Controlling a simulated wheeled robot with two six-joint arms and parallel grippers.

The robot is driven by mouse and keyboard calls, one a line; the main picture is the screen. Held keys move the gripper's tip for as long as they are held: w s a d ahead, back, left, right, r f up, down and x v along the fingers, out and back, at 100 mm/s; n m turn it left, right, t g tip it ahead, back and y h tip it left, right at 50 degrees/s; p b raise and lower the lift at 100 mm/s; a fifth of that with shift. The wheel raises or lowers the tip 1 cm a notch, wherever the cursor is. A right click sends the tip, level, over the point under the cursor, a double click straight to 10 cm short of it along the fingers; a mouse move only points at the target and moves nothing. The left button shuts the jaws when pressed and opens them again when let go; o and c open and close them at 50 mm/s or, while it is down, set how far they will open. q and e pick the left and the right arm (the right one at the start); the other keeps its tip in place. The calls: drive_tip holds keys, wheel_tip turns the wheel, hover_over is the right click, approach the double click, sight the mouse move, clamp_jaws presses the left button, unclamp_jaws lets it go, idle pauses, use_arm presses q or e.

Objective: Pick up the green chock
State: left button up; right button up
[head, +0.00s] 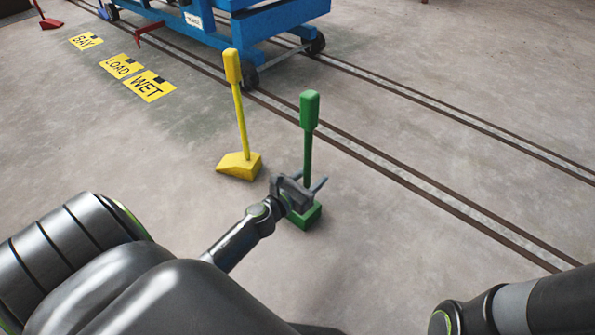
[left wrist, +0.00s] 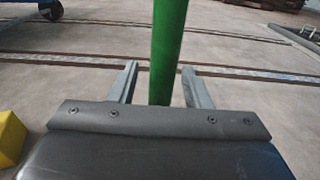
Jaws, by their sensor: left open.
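The green chock (head: 309,140) stands on the concrete floor, with a wedge base and an upright handle topped by a thicker grip. My left gripper (head: 306,186) is at the lower part of the handle, just above the base, and partly hides the base. In the left wrist view the green handle (left wrist: 168,50) rises between the two open fingers of my left gripper (left wrist: 160,85), with a gap on each side. My right gripper is not in view; only part of my right arm shows at the lower right.
A yellow chock (head: 240,165) stands close to the left of the green one, and its base edge (left wrist: 10,138) shows in the left wrist view. A blue wheeled cart (head: 240,30) stands on floor rails (head: 400,178) behind. Yellow floor signs (head: 150,86) lie at the upper left.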

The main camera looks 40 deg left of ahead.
use_arm(q)
clamp_jaws()
idle(1.2)
drive_tip(key=shift+r, duration=0.1)
